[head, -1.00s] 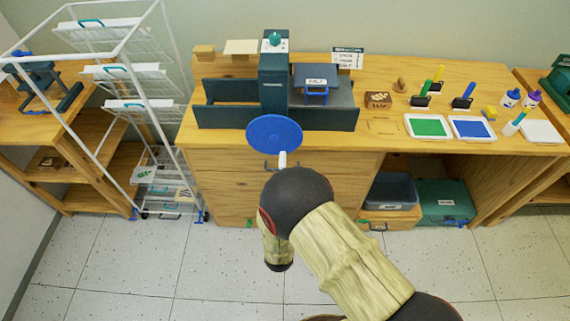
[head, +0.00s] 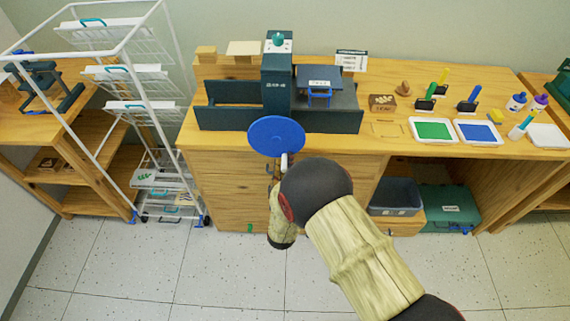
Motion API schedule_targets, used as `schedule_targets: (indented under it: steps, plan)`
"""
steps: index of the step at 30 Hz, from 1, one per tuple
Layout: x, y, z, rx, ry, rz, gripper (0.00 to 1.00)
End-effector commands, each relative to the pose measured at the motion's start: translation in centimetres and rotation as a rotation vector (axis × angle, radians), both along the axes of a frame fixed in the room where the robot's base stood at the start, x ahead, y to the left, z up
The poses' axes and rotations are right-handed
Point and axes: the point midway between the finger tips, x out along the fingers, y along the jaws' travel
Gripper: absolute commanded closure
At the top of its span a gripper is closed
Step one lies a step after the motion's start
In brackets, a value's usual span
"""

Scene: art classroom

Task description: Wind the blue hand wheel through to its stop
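The blue hand wheel (head: 276,136) is a round flat disc on the front of a dark teal press (head: 276,85) at the bench's front edge. A short white peg (head: 284,162) shows just below the wheel's lower rim; I cannot tell whether it is the wheel's handle. My arm comes up from the lower right and its dark rounded joint ends just below the peg. My gripper is hidden behind my own arm, so its fingers and any contact with the wheel do not show.
The wooden bench (head: 380,143) holds a green tray (head: 433,131), a blue tray (head: 475,132), brushes and bottles at right. A white wire rack (head: 140,95) stands at left. A grey bin (head: 395,197) and green case (head: 447,208) sit under the bench. The tiled floor in front is clear.

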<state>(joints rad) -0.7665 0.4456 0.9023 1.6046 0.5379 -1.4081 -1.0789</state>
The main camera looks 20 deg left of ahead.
Motion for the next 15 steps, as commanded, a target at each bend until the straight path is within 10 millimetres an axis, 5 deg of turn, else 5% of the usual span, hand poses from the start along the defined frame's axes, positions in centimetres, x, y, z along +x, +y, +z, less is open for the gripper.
schedule_targets:
  steps: [5,15]
  plan:
    - [0.00,-0.01,0.03,0.000,0.000,0.000,0.64]
    - [-0.01,-0.03,0.02,0.001,0.000,0.000,0.83]
